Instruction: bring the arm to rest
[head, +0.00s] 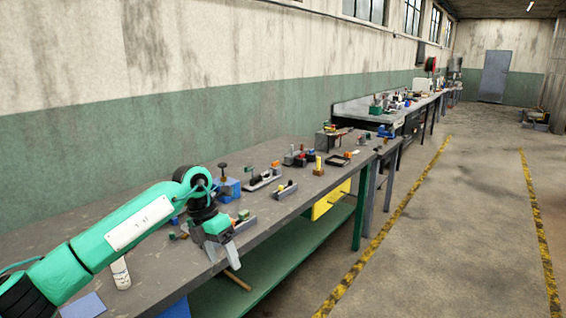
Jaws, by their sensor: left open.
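My left arm comes in from the lower left in green and black, reaching over the near workbench (170,268). My left gripper (222,262) hangs fingers-down at the front edge of the bench. Its fingers are grey, and it is open with nothing seen between them. The gap between the fingers is small in this view. My right gripper is not in view.
A blue block-like tool (228,190) and several small fixtures stand along the bench past the gripper. A white cylinder (120,274) and a blue sheet (84,306) are near the arm. A green shelf (280,262) runs below. Open floor (450,250) lies to the right.

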